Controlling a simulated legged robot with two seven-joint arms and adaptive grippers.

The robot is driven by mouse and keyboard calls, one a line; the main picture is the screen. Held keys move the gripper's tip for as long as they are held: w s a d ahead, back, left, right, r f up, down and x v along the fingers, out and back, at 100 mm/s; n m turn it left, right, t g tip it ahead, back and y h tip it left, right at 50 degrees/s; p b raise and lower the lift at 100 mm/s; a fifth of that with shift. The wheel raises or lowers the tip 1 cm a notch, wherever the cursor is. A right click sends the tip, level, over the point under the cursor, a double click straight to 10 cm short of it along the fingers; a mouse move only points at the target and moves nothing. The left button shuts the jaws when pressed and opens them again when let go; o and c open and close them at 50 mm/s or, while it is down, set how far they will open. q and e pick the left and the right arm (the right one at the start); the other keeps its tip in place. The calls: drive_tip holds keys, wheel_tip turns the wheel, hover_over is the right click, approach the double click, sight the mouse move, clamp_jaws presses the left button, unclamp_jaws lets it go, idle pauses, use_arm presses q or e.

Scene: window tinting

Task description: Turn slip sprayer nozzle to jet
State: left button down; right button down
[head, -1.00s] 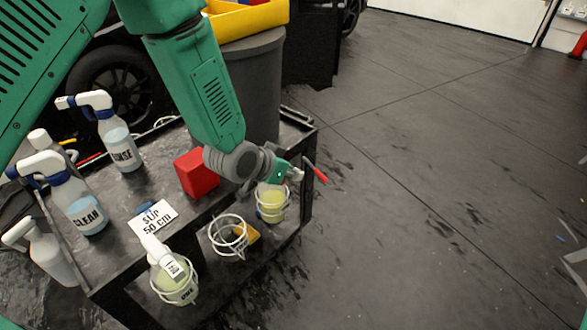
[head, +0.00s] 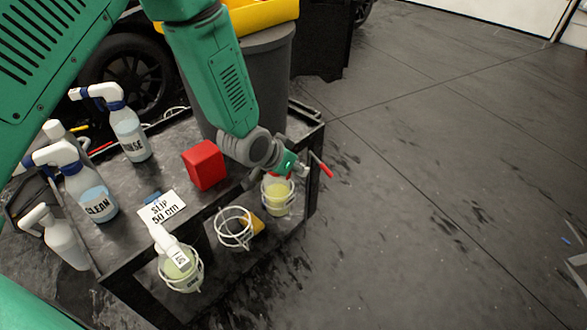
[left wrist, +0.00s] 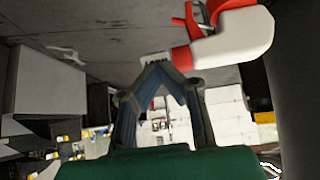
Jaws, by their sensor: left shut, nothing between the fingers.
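A sprayer bottle (head: 279,197) with yellowish liquid stands in a white wire ring at the far right end of the cart. Its red part (head: 321,165) sticks out to the right past my left gripper (head: 295,169). In the left wrist view, a white sprayer head (left wrist: 235,38) with a red trigger and a red nozzle (left wrist: 182,58) shows at the upper right. My left gripper's fingertips (left wrist: 160,68) meet, empty, close beside the nozzle; I cannot tell whether they touch it. The bottle's label is not readable. My right gripper is not in view.
Open floor lies right.

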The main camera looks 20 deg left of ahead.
use_arm(q)
drive_tip(key=shift+d, duration=0.1)
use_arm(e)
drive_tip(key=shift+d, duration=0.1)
use_arm(q)
drive_tip(key=shift+d+r, duration=0.1)
drive_tip(key=shift+d, duration=0.2)
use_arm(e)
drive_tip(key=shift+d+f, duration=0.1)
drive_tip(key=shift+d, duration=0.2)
use_arm(q)
drive_tip(key=shift+a, duration=0.3)
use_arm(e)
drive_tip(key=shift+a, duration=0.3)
